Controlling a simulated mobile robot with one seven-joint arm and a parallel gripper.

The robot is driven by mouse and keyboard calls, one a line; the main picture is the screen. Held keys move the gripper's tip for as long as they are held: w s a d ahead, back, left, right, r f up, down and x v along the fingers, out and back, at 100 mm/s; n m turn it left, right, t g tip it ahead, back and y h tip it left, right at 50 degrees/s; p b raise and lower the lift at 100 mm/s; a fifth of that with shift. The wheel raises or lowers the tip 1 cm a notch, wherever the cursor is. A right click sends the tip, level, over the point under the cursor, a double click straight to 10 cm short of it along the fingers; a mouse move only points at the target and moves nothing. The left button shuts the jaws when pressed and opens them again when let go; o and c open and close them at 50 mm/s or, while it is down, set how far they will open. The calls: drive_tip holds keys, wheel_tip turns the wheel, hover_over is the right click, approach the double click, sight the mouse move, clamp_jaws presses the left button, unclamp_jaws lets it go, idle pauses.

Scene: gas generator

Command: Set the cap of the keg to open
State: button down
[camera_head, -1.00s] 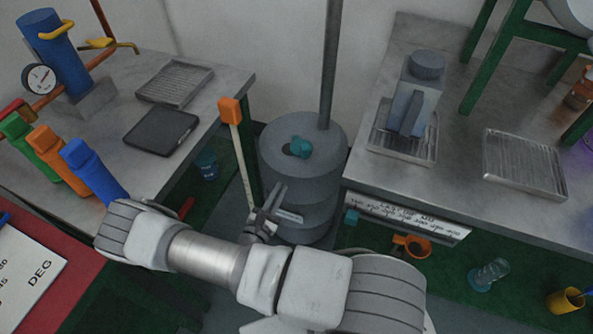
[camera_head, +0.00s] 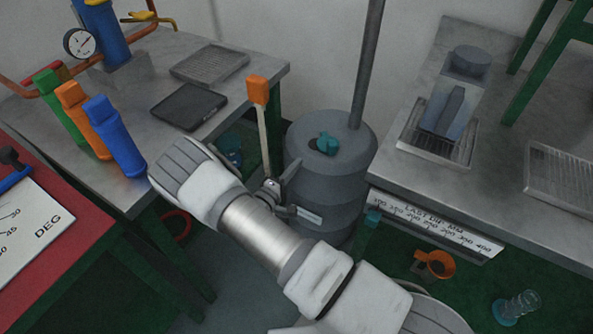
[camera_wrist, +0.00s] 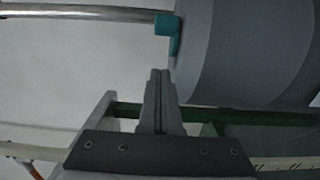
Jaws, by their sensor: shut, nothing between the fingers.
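The grey keg (camera_head: 325,190) stands on the floor between the two benches, and its side also fills the upper right of the wrist view (camera_wrist: 235,50). Its teal cap (camera_head: 327,143) sits on the top, with a dark patch just to its left in the head view. In the wrist view the cap (camera_wrist: 168,32) is an angular teal piece at the keg's edge. My gripper (camera_head: 295,165) is beside the keg's left side, below the cap in the picture. In the wrist view its fingers (camera_wrist: 160,73) are together and empty, pointing toward the cap with a small visible gap.
An orange-topped pale stick (camera_head: 258,92) stands upright just left of my gripper. A grey pole (camera_head: 367,65) rises behind the keg. The left bench (camera_head: 225,100) and right bench (camera_head: 430,175) flank the keg closely.

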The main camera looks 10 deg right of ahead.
sight(319, 159)
drive_tip(key=b+x, duration=0.1)
drive_tip(key=x, duration=0.5)
drive_tip(key=shift+f, duration=0.15)
drive_tip(key=d, duration=0.3)
drive_tip(key=shift+w+d+b, duration=0.15)
drive_tip(key=shift+b, duration=0.2)
drive_tip(key=shift+d, duration=0.4)
